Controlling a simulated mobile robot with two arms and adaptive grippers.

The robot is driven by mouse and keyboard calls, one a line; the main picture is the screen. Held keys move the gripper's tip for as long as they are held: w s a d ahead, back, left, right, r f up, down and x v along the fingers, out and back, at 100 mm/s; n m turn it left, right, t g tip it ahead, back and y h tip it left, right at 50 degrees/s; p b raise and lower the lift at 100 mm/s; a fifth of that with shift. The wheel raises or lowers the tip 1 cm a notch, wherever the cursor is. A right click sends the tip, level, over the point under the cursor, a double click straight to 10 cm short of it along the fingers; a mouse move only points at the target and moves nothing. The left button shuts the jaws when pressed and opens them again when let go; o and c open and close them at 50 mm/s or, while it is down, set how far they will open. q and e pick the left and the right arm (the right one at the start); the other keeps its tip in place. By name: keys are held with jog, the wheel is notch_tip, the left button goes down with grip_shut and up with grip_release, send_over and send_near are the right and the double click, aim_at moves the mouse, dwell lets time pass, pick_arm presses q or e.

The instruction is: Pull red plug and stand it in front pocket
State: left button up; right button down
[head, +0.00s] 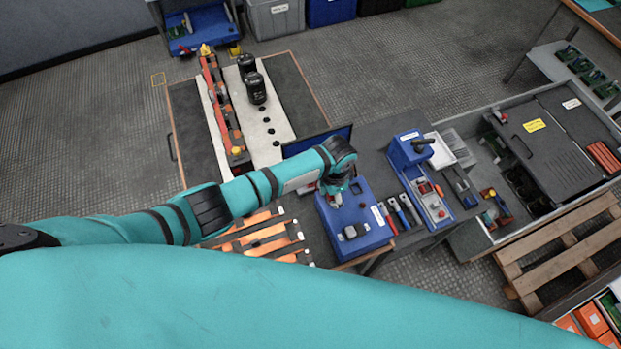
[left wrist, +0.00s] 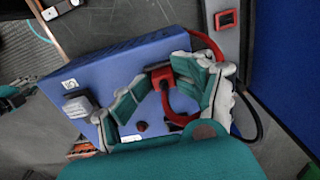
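The blue box (head: 376,238) stands on the bench in the middle of the head view; its face fills the middle of the left wrist view (left wrist: 120,75). The red plug (left wrist: 160,77) sits at that face, with a red cable looping from it. My left gripper (head: 335,187) is over the box's far part. In the left wrist view its two teal fingers (left wrist: 161,72) converge, with their tips on either side of the plug, and look closed on it. The plug is hidden in the head view. I cannot make out the front pocket clearly. My right gripper is not in view.
A grey block (head: 355,231) sits on the blue box's near part. Several hand tools (head: 398,213) lie right of it, beside a blue and grey unit (head: 408,150). Orange-handled items (head: 262,235) lie left, under my arm. A wooden pallet (head: 562,245) lies at the right.

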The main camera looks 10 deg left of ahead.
pick_arm(q)
jog(key=shift+s+a+f, duration=0.1)
jog(key=shift+s+a, duration=0.05)
jog(key=shift+s, duration=0.05)
jog(key=shift+r, duration=0.2)
notch_tip(320, 180, up, 12)
jog(key=shift+w, duration=0.25)
jog(key=shift+f, duration=0.1)
